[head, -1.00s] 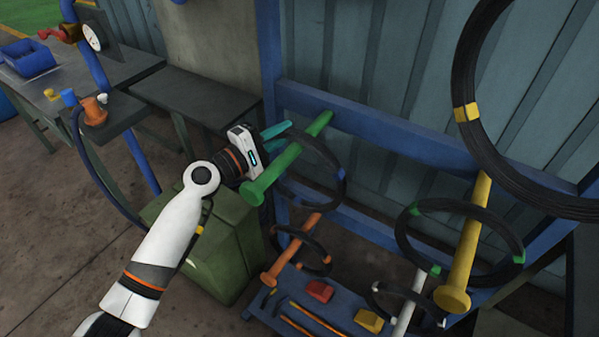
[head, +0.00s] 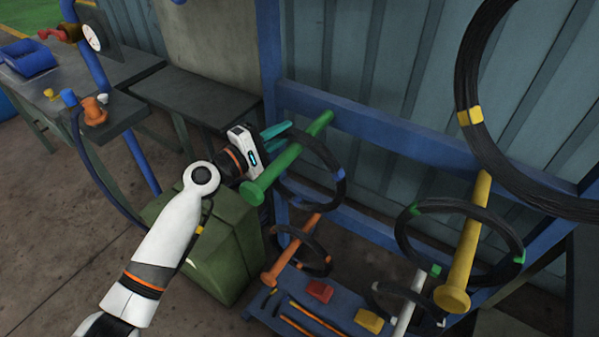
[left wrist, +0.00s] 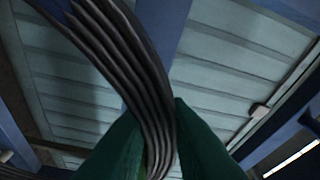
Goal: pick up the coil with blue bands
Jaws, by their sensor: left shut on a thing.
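The coil with blue bands (head: 340,174) is a black ring of wire around the green peg (head: 287,160), on the blue rack. A blue band shows on its right side. My left gripper (head: 284,132), with teal fingers, is beside the peg at the coil's upper left and is shut on the coil. In the left wrist view the coil's dark strands (left wrist: 125,60) run down between the green fingers (left wrist: 160,145). The fingers hide part of the coil. My right gripper is not in view.
A coil with green bands (head: 415,211) hangs around the yellow peg (head: 466,250). A larger coil with a yellow band (head: 470,116) is at upper right. A smaller coil surrounds the orange peg (head: 290,249). A green bin (head: 215,245) stands below my left arm.

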